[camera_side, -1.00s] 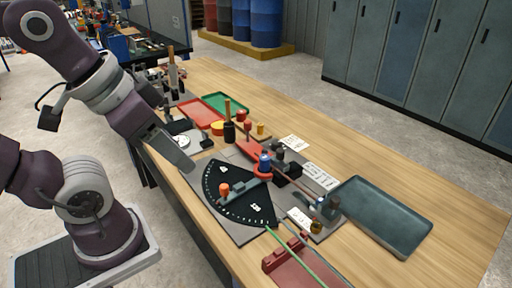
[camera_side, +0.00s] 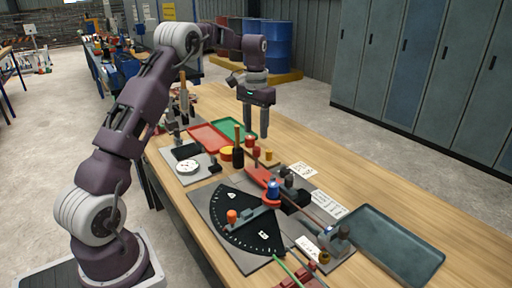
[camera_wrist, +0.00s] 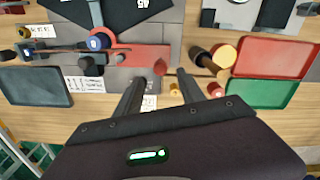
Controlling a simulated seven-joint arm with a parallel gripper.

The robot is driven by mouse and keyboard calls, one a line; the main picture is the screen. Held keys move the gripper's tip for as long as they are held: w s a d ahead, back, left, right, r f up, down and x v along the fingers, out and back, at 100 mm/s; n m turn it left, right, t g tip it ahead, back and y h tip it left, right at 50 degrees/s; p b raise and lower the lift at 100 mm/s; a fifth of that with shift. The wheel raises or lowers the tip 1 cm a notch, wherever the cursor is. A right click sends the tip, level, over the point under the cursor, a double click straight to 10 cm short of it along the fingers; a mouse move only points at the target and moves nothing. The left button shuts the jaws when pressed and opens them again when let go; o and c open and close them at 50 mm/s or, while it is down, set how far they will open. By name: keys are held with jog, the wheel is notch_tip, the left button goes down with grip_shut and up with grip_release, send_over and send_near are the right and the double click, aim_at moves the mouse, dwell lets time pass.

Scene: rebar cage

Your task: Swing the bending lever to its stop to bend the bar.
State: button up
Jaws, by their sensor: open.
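My gripper (camera_side: 255,132) points down with its fingers apart and empty, above the bench behind the bending jig. In the wrist view its two fingers (camera_wrist: 160,84) are also apart, with nothing between them. The jig has a black marked sector plate (camera_side: 240,222) and a blue-topped pivot (camera_side: 273,190). A red lever arm (camera_side: 257,175) runs from the pivot toward the back; it also shows in the wrist view (camera_wrist: 148,57). A grey arm with an orange knob (camera_side: 231,215) lies across the sector. A thin bar (camera_side: 318,209) runs past the pivot to a clamp-like block (camera_side: 337,236).
Red (camera_side: 208,137) and green (camera_side: 240,128) trays lie at the back. A dark upright handle (camera_side: 238,155), yellow and red cylinders and a dial gauge (camera_side: 188,167) stand nearby. A blue-grey tray (camera_side: 390,245) lies at right.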

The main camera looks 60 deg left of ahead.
aim_at(256, 148)
notch_tip(256, 148, down, 7)
jog(key=shift+f, duration=0.1)
grip_shut()
dwell(1.5)
